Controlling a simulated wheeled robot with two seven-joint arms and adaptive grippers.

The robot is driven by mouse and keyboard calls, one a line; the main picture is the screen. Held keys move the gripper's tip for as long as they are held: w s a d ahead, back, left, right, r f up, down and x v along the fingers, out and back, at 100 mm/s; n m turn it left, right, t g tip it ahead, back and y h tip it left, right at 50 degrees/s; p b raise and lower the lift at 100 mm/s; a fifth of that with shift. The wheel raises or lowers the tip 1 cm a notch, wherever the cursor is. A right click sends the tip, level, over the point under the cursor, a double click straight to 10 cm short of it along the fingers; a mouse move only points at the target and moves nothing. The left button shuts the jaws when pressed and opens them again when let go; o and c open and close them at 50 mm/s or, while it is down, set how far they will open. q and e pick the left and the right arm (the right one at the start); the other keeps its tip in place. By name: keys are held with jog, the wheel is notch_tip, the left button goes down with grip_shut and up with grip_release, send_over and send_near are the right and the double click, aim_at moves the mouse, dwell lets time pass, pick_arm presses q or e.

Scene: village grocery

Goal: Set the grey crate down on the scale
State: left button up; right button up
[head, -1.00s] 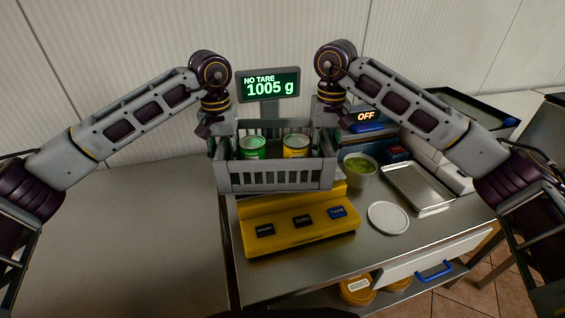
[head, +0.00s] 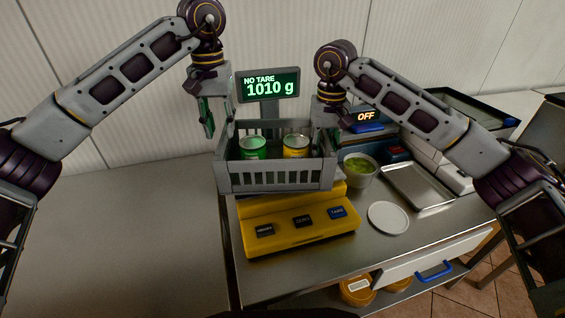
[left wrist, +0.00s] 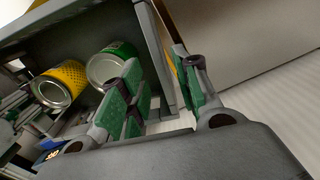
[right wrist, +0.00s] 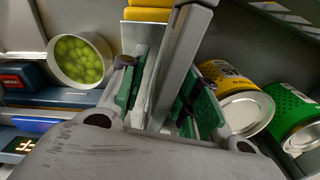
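The grey crate (head: 275,178) sits level on the yellow scale (head: 300,238), holding a green can (head: 252,148) and a yellow can (head: 296,147). The scale's display (head: 268,86) reads 1010 g and NO TARE.
Right of the crate are a bowl of green items (head: 359,169), a white plate (head: 388,217), a metal tray (head: 420,186) and a device reading OFF (head: 366,118). A drawer with a blue handle (head: 434,270) stands out at the front. The counter at left is clear.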

pick_arm(q)
jog(key=shift+r, duration=1.1)
pick_arm(e)
jog(key=shift+r, duration=0.1)
jog(key=shift+r, duration=5.9)
pick_arm(q)
jog(key=shift+s, duration=0.1)
